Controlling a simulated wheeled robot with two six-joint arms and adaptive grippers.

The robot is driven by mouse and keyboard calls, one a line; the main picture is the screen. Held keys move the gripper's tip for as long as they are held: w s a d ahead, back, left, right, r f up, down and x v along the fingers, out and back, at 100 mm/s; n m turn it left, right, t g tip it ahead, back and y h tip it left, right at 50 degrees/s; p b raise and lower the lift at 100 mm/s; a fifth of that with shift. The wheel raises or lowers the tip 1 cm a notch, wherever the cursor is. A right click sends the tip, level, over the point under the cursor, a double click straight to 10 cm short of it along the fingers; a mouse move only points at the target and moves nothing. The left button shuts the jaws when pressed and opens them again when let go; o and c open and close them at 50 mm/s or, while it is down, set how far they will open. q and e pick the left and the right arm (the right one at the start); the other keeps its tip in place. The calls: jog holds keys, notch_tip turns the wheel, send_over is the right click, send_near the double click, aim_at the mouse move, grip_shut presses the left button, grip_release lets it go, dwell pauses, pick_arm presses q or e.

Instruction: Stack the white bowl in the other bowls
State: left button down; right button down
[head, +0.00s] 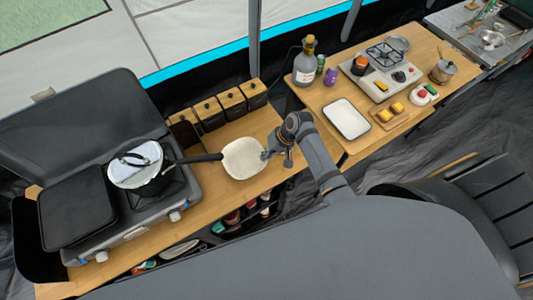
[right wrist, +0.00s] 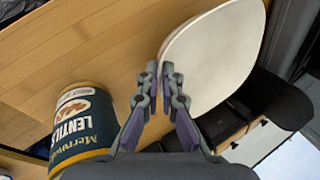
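The white bowl (head: 243,160) is a rounded, cream-white dish over the wooden counter, right of the stove. In the right wrist view the bowl (right wrist: 218,55) fills the upper right, with its rim between my fingertips. My right gripper (head: 270,154) is at the bowl's right edge in the head view. Its fingers (right wrist: 162,75) are close together and look shut on the rim. I cannot tell how far the bowl is above the counter. My left gripper is not in view. I cannot clearly make out the other bowls.
A stove (head: 125,205) with a lidded pot (head: 135,168) stands left; a black handle reaches toward the bowl. Canisters (head: 220,105) line the back. A lentil can (right wrist: 82,122) is beside my right gripper. A white tray (head: 347,119) and small burner (head: 380,68) are on the right table.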

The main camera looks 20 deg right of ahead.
jog(key=c, duration=2)
grip_release()
jog(key=shift+f, duration=0.1)
jog(key=o, duration=0.5)
jog(key=b+v, duration=0.1)
jog(key=v, duration=1)
jog(key=shift+d+r+b, duration=0.2)
jog(key=shift+r+b, duration=0.1)
jog(key=shift+b, duration=0.1)
jog(key=shift+s+r, duration=0.1)
jog(key=shift+r, duration=0.2)
